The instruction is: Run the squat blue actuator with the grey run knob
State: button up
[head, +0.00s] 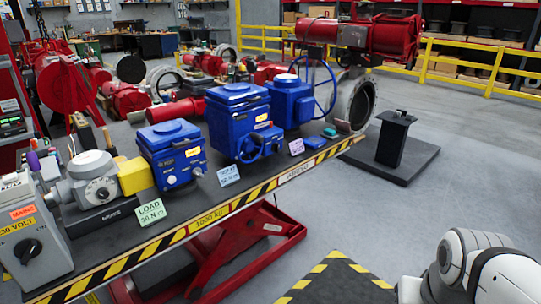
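A squat blue actuator (170,148) with a flat lid stands on the workbench, left of the larger blue units. Two small pale knobs show low on it: a front knob (172,181) and a right knob (197,172). Both look whitish-grey; which one is the run knob I cannot tell. A yellow block (135,176) and a grey round-faced unit (97,188) sit against its left side. My gripper is not in view; only white links of my arm show at the bottom right, well away from the actuator.
A taller blue actuator (237,115) with a handwheel and another blue unit (290,103) stand to the right. A grey switch box (30,240) with a black knob is at the left. The bench edge (210,219) is hazard-striped. A black stand (394,140) is beyond; the front-right floor is open.

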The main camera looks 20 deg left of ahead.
aim_at(197, 171)
jog(key=u, duration=0.2)
jog(key=i, duration=1.3)
jog(key=u, duration=0.75)
